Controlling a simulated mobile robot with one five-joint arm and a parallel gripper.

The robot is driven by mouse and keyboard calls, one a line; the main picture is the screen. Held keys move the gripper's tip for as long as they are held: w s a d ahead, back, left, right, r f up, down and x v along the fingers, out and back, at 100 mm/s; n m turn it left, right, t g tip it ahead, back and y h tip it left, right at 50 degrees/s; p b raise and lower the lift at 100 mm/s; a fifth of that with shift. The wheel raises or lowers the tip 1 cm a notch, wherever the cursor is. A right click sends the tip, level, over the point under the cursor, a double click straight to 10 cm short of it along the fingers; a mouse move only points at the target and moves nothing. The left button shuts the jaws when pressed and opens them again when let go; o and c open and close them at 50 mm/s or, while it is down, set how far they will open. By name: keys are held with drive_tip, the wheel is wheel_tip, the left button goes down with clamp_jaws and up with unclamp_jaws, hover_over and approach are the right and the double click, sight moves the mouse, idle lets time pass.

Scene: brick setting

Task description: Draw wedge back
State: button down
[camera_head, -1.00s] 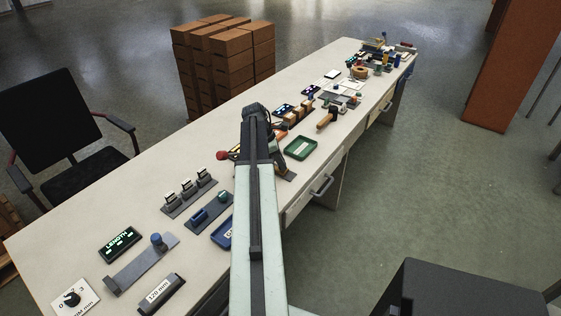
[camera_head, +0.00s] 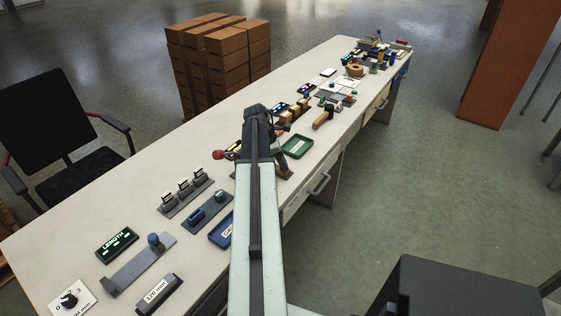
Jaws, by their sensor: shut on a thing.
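My arm reaches up the middle of the view over a long pale bench (camera_head: 133,200). My gripper (camera_head: 268,127) is at its far dark end, over the middle of the bench. The arm mostly covers the fingers, so the jaws and what they hold are barely visible. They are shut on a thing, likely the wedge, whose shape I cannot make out. A red-knobbed part (camera_head: 219,154) sticks out left of the arm, and a dark plate shows just right of it.
A green tray (camera_head: 297,146) and a wooden-headed mallet (camera_head: 323,117) lie right of my gripper. Nearer are a blue tray (camera_head: 221,233), a row of switches (camera_head: 184,189) and a LENGTH display (camera_head: 117,244). A chair (camera_head: 52,130) and brick stacks (camera_head: 222,60) stand left of the bench.

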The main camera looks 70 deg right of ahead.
drive_tip(key=c, duration=1.1)
unclamp_jaws()
drive_tip(key=shift+s+a, duration=0.1)
drive_tip(key=shift+s, duration=0.15)
drive_tip(key=p+v, duration=0.7)
drive_tip(key=shift+w+r, duration=0.2)
drive_tip(key=shift+r, duration=0.15)
drive_tip(key=shift+a, duration=0.1)
drive_tip(key=shift+s, duration=0.1)
